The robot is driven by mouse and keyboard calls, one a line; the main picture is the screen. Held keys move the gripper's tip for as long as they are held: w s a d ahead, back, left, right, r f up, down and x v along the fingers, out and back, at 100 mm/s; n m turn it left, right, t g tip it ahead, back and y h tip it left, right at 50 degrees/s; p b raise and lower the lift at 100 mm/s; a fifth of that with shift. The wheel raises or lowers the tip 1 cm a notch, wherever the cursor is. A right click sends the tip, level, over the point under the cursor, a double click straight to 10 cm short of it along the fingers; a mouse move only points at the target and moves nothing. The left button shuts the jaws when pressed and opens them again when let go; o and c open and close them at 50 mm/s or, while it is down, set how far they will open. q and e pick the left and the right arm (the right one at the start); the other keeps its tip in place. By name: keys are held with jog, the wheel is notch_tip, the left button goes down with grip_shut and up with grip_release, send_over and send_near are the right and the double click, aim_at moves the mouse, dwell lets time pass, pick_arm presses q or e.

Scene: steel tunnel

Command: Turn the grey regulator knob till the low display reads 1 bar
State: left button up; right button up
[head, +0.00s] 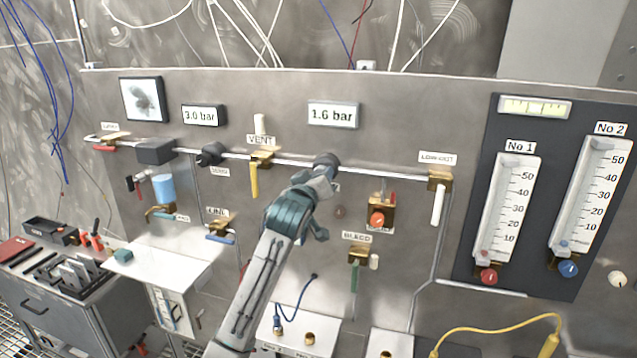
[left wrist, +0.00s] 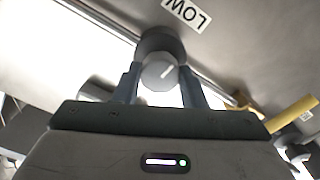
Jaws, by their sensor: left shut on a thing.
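The grey regulator knob (left wrist: 160,72) shows in the left wrist view, with a pale line on its round face and a LOW label (left wrist: 187,13) beside it. My left gripper (left wrist: 159,88) is shut on the knob, one finger on each side. In the head view my left arm reaches up to the pipe, and its gripper (head: 325,165) largely hides the knob. The display above it (head: 333,114) reads 1.6 bar. Another display (head: 203,116) to the left reads 3.0 bar. My right gripper is not in view.
A yellow-handled vent valve (head: 254,178) is left of my gripper. An orange-red knob (head: 377,219) and a white-handled LOW-OUT valve (head: 437,205) are to its right. Two flow gauges (head: 509,210) (head: 588,200) stand on a dark panel further right. A tool drawer unit (head: 50,312) is at left.

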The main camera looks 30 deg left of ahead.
pick_arm(q)
jog(key=shift+n+b, duration=1.75)
jog(key=shift+n, duration=1.65)
jog(key=o, duration=1)
